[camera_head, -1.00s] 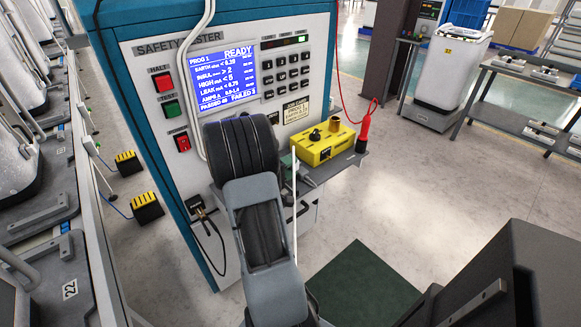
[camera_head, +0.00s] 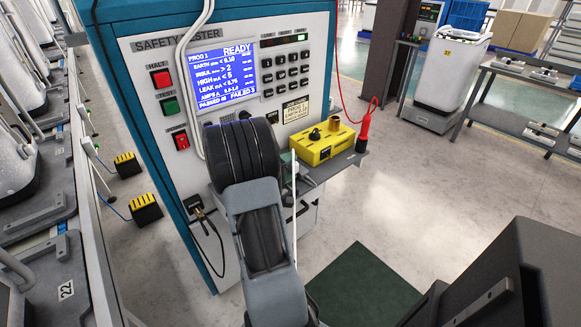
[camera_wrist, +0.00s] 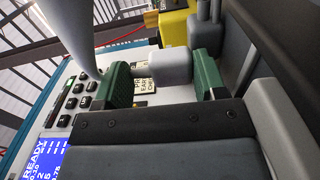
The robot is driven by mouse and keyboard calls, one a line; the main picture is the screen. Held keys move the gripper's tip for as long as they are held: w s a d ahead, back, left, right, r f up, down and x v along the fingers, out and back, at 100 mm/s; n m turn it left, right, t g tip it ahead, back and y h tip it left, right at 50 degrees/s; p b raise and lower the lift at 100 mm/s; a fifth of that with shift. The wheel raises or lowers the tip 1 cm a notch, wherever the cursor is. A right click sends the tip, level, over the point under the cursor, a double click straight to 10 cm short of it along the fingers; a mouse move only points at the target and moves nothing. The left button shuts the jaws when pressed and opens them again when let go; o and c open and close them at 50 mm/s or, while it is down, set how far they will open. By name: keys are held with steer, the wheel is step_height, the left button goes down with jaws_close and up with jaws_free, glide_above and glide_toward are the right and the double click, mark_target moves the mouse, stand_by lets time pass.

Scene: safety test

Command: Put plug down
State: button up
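In the wrist view, a pale grey plug (camera_wrist: 170,67) sits between the two green fingertips of my gripper (camera_wrist: 163,78). The fingers are closed about it, one at each end. A thick white cable (camera_wrist: 72,32) runs past the left finger. In the head view my arm hides most of the gripper and the plug; a green bit shows beside the arm, left of a yellow box. The yellow box (camera_head: 322,146) stands on a small shelf of the safety tester (camera_head: 150,75); its corner also shows in the wrist view (camera_wrist: 175,22).
The tester's panel has buttons and a lit screen (camera_head: 225,75). A dark green mat (camera_head: 362,285) lies on the floor. Open floor lies to the right, before a grey workbench (camera_head: 520,105).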

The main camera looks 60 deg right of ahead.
steer(key=shift+s+a+f+y, duration=0.15)
steer(key=shift+f+y, duration=0.15)
steer(key=shift+f, duration=0.3)
steer(key=shift+r+p, duration=0.45)
steer(key=shift+p, duration=0.2)
steer(key=v, duration=1.1)
steer(key=shift+w+a+r, duration=0.25)
steer(key=shift+w+a, duration=0.05)
steer(key=s+a+y, duration=0.1)
steer(key=a+y, duration=0.1)
steer(key=a, duration=0.1)
steer(key=s+a+y, duration=0.1)
steer(key=y, duration=0.1)
steer(key=shift+s+a+r, duration=0.25)
steer(key=shift+s, duration=0.1)
steer(key=a+n+t+y, duration=0.1)
steer(key=a+t+y, duration=0.2)
steer(key=a, duration=0.4)
steer(key=a+r+n+t+y, duration=0.1)
steer(key=a+t+y, duration=0.1)
steer(key=a+y, duration=0.3)
steer(key=a+r+n+t+y, duration=0.1)
steer(key=a+t+y, duration=0.2)
steer(key=a, duration=0.7)
steer(key=shift+w+a+r+n+t+y, duration=0.2)
steer(key=shift+w+n+t+y, duration=0.15)
steer(key=shift+y, duration=0.55)
steer(key=shift+p, duration=0.3)
